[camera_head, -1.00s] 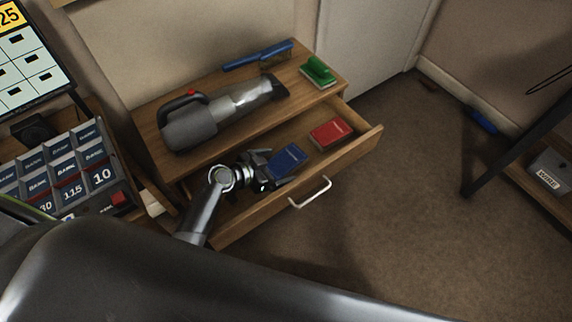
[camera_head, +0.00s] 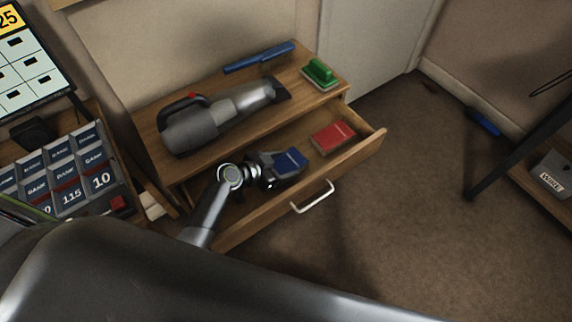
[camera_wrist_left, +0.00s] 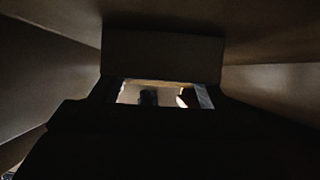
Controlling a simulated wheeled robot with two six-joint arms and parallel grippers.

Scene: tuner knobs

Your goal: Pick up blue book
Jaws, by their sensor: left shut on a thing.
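The blue book (camera_head: 291,160) is in the open drawer (camera_head: 352,148) of the wooden cabinet, left of a red book (camera_head: 333,137). My left gripper (camera_head: 284,168) reaches into the drawer from the left and is shut on the blue book, covering its left part. Whether the book still touches the drawer floor cannot be told. The left wrist view is very dark; it shows drawer walls and the dark gripper outline around a small bright gap, and the book cannot be made out there. My right gripper is not in view.
On the cabinet top lie a grey handheld vacuum (camera_head: 215,118), a blue brush-like tool (camera_head: 258,57) and a green-handled scrubber (camera_head: 321,73). The drawer front has a white handle (camera_head: 313,197). A rack of boxes (camera_head: 62,172) stands at left. Open carpet (camera_head: 400,215) lies to the right.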

